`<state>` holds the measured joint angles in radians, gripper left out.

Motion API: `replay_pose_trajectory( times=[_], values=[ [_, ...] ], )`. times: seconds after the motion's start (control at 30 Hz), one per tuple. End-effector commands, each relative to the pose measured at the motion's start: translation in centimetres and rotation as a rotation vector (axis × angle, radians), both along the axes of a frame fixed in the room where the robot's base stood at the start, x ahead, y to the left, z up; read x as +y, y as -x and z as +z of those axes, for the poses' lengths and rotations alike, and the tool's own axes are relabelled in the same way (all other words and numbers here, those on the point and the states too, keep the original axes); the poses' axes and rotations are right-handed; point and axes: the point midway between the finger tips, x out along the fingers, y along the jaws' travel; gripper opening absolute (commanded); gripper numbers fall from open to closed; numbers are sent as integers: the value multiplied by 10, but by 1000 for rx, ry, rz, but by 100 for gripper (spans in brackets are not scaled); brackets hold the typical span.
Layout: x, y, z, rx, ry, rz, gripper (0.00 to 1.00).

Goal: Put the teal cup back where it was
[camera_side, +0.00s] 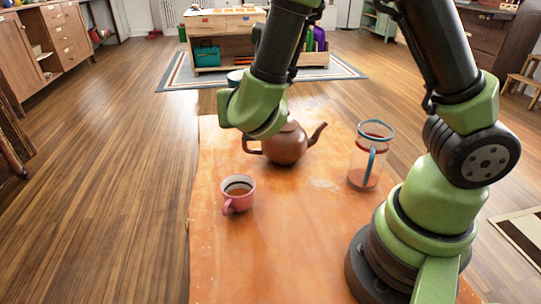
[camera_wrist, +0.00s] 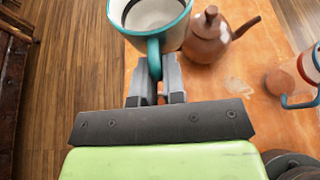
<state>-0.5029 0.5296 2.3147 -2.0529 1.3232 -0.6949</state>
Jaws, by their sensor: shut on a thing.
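The teal cup (camera_wrist: 155,15) is at the top of the wrist view, with a pale inside and a teal rim. My gripper (camera_wrist: 155,86) is shut on its teal handle. My fingers are hidden there. The cup appears held above the table, close to the teapot; its exact height is hard to tell.
A brown teapot (camera_side: 286,144) stands mid-table (camera_side: 285,250), partly behind my wrist. A pink mug (camera_side: 238,194) stands at the left. A clear jug (camera_side: 366,158) with a blue rim and handle stands at the right. The table's front is clear.

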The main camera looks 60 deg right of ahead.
Motion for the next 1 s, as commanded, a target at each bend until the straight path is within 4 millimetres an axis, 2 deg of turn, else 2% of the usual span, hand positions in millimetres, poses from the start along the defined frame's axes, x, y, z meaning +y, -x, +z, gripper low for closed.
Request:
replay_pose_trajectory(
  times=[0.13,0.3,0.5,0.67,0.87,1.0],
  values=[
    [-4,-12,27,-7,-2,189,0],
    [-3,-12,52,-8,0,392,0],
    [0,-7,61,-2,0,507,0],
    [6,-7,42,8,1,454,0],
    [13,3,-5,10,7,240,0],
    [16,24,-42,6,9,32,0]
  ],
)
